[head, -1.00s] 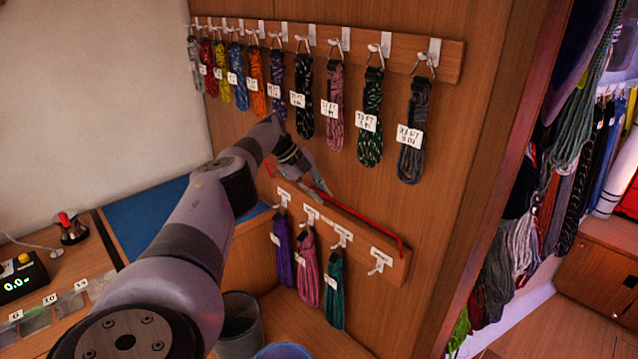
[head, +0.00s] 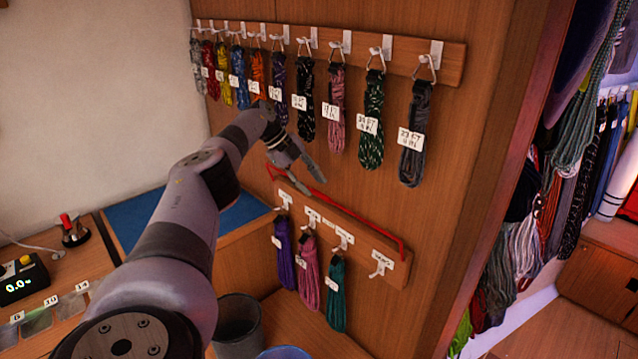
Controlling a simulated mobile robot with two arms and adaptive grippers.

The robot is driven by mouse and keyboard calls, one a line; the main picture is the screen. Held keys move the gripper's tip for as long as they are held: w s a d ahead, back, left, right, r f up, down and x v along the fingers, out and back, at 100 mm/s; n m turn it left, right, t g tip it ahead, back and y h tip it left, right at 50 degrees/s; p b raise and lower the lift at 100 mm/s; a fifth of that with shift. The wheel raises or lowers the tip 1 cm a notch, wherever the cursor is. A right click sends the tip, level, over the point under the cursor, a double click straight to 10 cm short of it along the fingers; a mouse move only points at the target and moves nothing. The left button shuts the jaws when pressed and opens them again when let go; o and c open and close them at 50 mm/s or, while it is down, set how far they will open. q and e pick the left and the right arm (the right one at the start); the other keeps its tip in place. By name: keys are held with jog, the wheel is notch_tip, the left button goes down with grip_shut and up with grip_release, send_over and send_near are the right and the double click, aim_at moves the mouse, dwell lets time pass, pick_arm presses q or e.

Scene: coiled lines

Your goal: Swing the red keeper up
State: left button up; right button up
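The red keeper (head: 365,217) is a thin red bar with bent ends. It runs along the upper side of the lower wooden hook rail (head: 345,222), sloping down to the right in the picture. My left gripper (head: 316,187) is at the left half of the keeper. Its two fingers are spread apart, one above the bar and one below it, with the bar showing between them. I cannot tell whether a finger touches the bar. Part of the keeper near the gripper is hidden by the fingers. My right gripper is not in view.
Purple (head: 284,252), pink (head: 308,275) and teal (head: 336,293) coils hang from the lower rail; its rightmost hook (head: 381,264) is empty. Several coils hang on the upper rail (head: 400,55) just above my gripper. A grey bin (head: 238,320) stands below.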

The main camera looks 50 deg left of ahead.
pick_arm(q)
jog(key=v, duration=0.6)
jog(key=shift+r, duration=0.2)
jog(key=shift+s, duration=0.15)
